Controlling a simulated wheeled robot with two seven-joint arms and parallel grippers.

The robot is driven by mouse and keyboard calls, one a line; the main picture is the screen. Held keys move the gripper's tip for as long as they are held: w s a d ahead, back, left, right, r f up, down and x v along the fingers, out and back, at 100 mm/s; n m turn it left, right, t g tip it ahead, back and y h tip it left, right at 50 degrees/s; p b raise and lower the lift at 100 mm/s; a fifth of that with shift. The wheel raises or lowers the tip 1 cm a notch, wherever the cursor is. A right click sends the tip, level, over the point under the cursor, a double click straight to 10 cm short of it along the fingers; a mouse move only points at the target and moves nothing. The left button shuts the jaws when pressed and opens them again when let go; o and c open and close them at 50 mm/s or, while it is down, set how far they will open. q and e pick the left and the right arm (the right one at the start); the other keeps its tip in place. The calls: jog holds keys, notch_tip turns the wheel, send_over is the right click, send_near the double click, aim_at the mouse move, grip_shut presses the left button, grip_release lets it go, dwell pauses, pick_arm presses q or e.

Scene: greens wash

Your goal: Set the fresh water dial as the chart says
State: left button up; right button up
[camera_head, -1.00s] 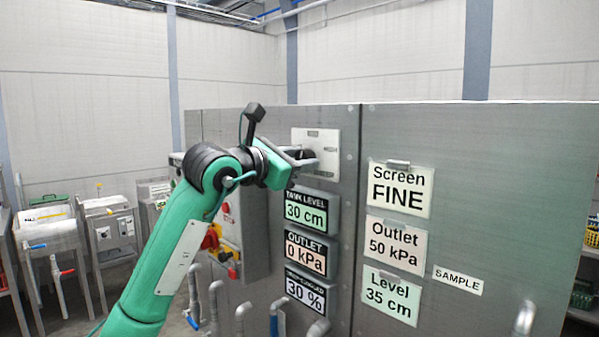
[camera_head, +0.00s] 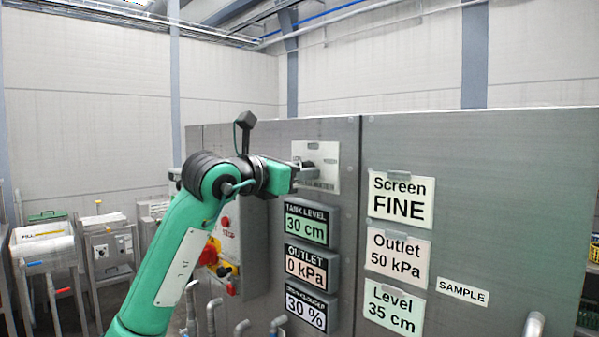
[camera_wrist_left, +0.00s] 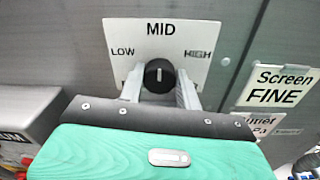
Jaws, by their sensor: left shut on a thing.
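A white dial plate (camera_wrist_left: 197,35) marked LOW, MID and HIGH carries a round black dial (camera_wrist_left: 158,76). The dial's pale pointer mark points up, towards MID. My left gripper (camera_wrist_left: 160,88) is shut on the dial, one finger on each side of it. In the head view, the left gripper (camera_head: 311,172) reaches the plate (camera_head: 325,152) from the left and hides most of the dial. Chart cards on the panel read Screen FINE (camera_head: 401,199), Outlet 50 kPa (camera_head: 398,255) and Level 35 cm (camera_head: 394,307). My right gripper is not in view.
Displays below the dial read TANK LEVEL 30 cm (camera_head: 306,221), OUTLET 0 kPa (camera_head: 306,265) and 30 % (camera_head: 305,308). A control box (camera_head: 232,250) with red and yellow parts sits left of them. A SAMPLE label (camera_head: 462,292) is at right.

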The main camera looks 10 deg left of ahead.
pick_arm(q)
jog(key=o, duration=1)
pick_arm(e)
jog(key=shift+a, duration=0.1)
pick_arm(q)
jog(key=b+v, duration=0.4)
jog(key=v, duration=0.9)
jog(key=shift+s+a, duration=0.25)
jog(key=shift+s, duration=0.1)
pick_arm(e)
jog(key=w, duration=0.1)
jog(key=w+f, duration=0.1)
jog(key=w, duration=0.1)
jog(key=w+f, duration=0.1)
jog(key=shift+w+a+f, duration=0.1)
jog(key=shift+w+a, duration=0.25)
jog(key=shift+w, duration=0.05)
